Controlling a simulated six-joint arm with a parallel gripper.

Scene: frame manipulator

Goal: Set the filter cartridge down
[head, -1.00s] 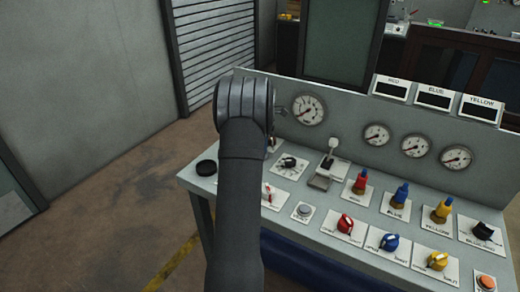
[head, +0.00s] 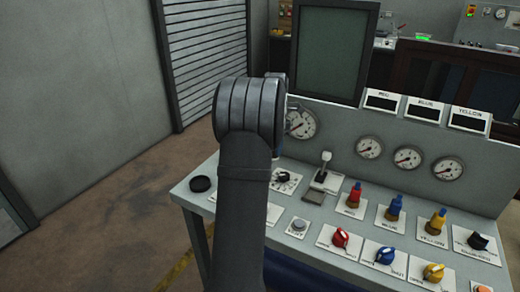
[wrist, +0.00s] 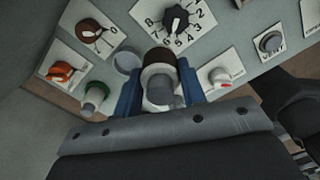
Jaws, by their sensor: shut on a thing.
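The filter cartridge (wrist: 158,70) appears to be the pale cylinder with a dark brown band in the wrist view. My gripper (wrist: 158,78) is shut on it, with one blue finger on each side. The cartridge is over the panel top; whether its far end touches the panel cannot be told. A round grey ring or recess (wrist: 127,62) lies just left of it. In the head view my arm hides the gripper and the cartridge.
A numbered dial (wrist: 176,18), a brown knob (wrist: 89,30), an orange knob (wrist: 63,71), a green knob (wrist: 96,95) and a red-marked switch (wrist: 220,76) crowd around the gripper. A black disc (head: 200,184) lies at the console's left end.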

